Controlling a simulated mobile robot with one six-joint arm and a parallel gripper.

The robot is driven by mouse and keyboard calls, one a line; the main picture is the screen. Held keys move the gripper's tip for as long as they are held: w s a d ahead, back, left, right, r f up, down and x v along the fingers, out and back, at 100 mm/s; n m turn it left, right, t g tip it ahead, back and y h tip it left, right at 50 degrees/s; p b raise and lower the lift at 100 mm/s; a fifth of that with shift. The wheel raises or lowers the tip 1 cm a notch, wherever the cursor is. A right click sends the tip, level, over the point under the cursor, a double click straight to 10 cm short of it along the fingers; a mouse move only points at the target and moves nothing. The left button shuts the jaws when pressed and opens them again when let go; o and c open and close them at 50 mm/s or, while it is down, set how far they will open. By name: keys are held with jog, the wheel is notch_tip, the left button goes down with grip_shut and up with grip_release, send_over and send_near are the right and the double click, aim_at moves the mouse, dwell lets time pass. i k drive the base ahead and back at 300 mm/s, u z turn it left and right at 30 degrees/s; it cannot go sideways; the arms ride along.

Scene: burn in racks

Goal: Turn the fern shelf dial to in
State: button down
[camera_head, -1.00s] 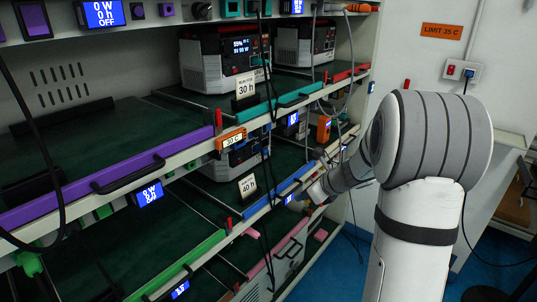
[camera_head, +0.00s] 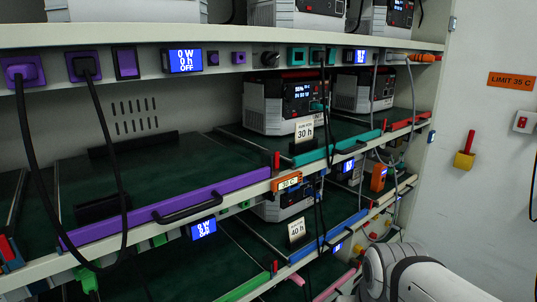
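The fern shelf has a green front bar (camera_head: 243,287) and shows at the bottom, below the purple-barred shelf. On the rail above it is a blue display (camera_head: 203,228) reading 0 W and OFF. Green fittings (camera_head: 158,240) sit left of the display, and small green parts (camera_head: 244,204) sit to its right, partly behind the purple shelf's handle. I cannot clearly make out the fern dial or its setting. My gripper is not in view; only my white and grey arm shows at the bottom right.
The purple front bar (camera_head: 165,207) has a black handle (camera_head: 187,208). Black cables (camera_head: 108,150) hang across the left, and more hang mid-rack. An orange LIMIT 35 C sign (camera_head: 511,80) is on the right wall.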

aim_at(270, 196)
jog(key=u, duration=0.35)
jog(key=k, duration=1.25)
jog(key=u, duration=0.5)
jog(key=i, duration=1.5)
